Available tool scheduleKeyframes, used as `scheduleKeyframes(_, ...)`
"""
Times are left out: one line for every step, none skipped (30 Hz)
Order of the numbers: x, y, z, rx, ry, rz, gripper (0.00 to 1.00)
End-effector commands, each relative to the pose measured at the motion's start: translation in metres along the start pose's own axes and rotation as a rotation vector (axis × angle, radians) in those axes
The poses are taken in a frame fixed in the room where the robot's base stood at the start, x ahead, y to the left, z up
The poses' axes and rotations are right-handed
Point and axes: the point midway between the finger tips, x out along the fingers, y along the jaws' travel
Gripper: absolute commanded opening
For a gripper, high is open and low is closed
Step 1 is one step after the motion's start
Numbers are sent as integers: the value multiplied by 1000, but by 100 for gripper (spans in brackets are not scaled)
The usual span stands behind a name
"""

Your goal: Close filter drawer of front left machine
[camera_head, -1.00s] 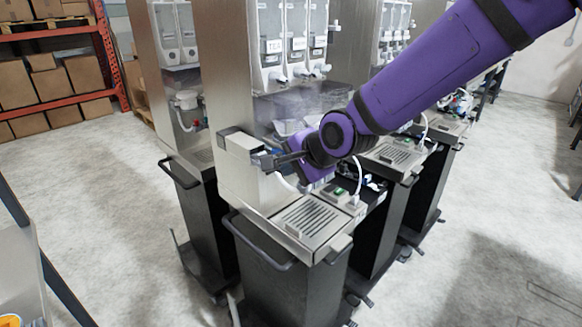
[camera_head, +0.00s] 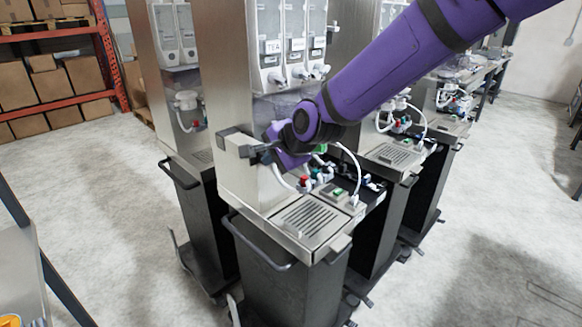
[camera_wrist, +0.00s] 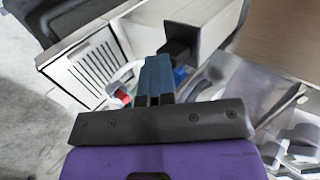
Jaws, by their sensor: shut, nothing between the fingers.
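The front left machine (camera_head: 222,90) is a tall steel unit with canisters and a drip tray. Its filter drawer (camera_head: 236,150) is a pale box with a dark end and handle at the machine's side. In the wrist view the drawer (camera_wrist: 212,18) shows as a light metal box with a dark square face. My gripper (camera_head: 262,151) is shut and empty at the drawer's handle; its blue-grey fingertips (camera_wrist: 158,62) are right beside the dark handle (camera_wrist: 176,52). I cannot tell whether they touch. Whether the drawer is fully flush is unclear.
The slotted drip tray (camera_head: 310,217) and hoses with coloured valves (camera_head: 305,182) lie below my gripper. More machines stand behind and to the left. A red shelf (camera_head: 105,60) with boxes is at the far left. The floor on the right is clear.

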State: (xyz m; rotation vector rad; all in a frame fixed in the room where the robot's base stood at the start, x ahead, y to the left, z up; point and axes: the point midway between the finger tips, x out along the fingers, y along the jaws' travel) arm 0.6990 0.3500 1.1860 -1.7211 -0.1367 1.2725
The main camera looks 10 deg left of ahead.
Motion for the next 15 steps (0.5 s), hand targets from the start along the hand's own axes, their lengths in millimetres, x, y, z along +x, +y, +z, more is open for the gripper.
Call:
scheduleKeyframes(1, -3, 1, -1, 0, -8, 0)
scheduleKeyframes(0, -3, 0, 0, 0, -8, 0)
scheduleKeyframes(-1, -4, 0, 0, 0, -9, 0)
scheduleKeyframes(-2, -4, 0, 0, 0, -9, 0)
scheduleKeyframes(-3, -4, 0, 0, 0, -10, 0)
scheduleKeyframes(-6, -4, 0, 0, 0, -11, 0)
scheduleKeyframes(-9, -4, 0, 0, 1, -11, 0)
scheduleKeyframes(-12, -4, 0, 0, 1, -12, 0)
scheduleKeyframes(-16, -4, -1, 0, 1, -12, 0)
scheduleKeyframes(-19, -4, -1, 0, 2, -11, 0)
scheduleKeyframes(-23, -4, -1, 0, 3, -11, 0)
scheduleKeyframes(-28, -3, -1, 0, 3, -9, 0)
scheduleKeyframes(-31, -2, -1, 0, 3, -8, 0)
scheduleKeyframes(-34, -2, -1, 1, 2, -7, 0)
scheduleKeyframes(-38, -2, -2, 2, 3, -8, 0)
